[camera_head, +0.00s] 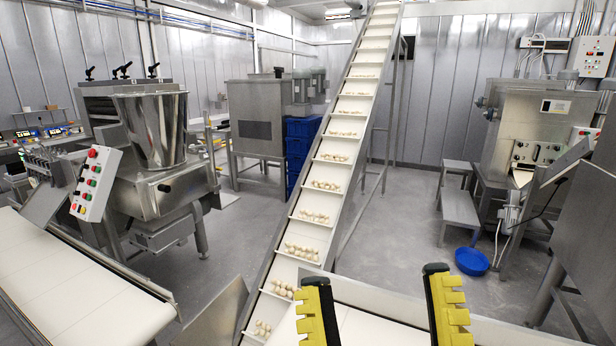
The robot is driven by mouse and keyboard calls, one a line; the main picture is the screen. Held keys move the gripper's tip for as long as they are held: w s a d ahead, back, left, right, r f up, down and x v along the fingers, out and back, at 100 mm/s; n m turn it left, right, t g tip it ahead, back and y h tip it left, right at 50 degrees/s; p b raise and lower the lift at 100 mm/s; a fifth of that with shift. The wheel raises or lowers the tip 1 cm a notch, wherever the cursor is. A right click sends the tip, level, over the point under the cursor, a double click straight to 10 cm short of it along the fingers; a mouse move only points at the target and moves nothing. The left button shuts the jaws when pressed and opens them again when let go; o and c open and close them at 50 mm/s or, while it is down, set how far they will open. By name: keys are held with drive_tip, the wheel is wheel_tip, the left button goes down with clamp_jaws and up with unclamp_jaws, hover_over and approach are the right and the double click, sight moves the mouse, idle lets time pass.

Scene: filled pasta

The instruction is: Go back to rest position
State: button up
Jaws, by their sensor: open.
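My gripper (382,315) shows at the bottom of the head view, right of centre. Its two yellow-and-black fingers are spread wide apart. The space between them is empty, with only a white surface and a metal edge behind. The rest of my arm is out of view.
An inclined white conveyor (333,158) with filled pasta (315,216) rises just left of my gripper. A flat white belt (72,285) lies at left, beside a machine with a steel hopper (152,130). A blue basin (471,261) sits on the floor at right, near metal steps (460,208).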

wheel_tip(320, 180, down, 6)
drive_tip(key=w+d+m+g+h, duration=0.2)
drive_tip(key=m+g+h, duration=0.1)
drive_tip(key=m+g, duration=0.3)
wheel_tip(320, 180, up, 37)
drive_tip(key=t+p, duration=0.1)
drive_tip(key=p, duration=3.7)
drive_tip(key=shift+s+r+t, duration=0.15)
drive_tip(key=shift+s+t, duration=0.05)
drive_tip(key=shift+t, duration=0.1)
drive_tip(key=shift+d, duration=0.1)
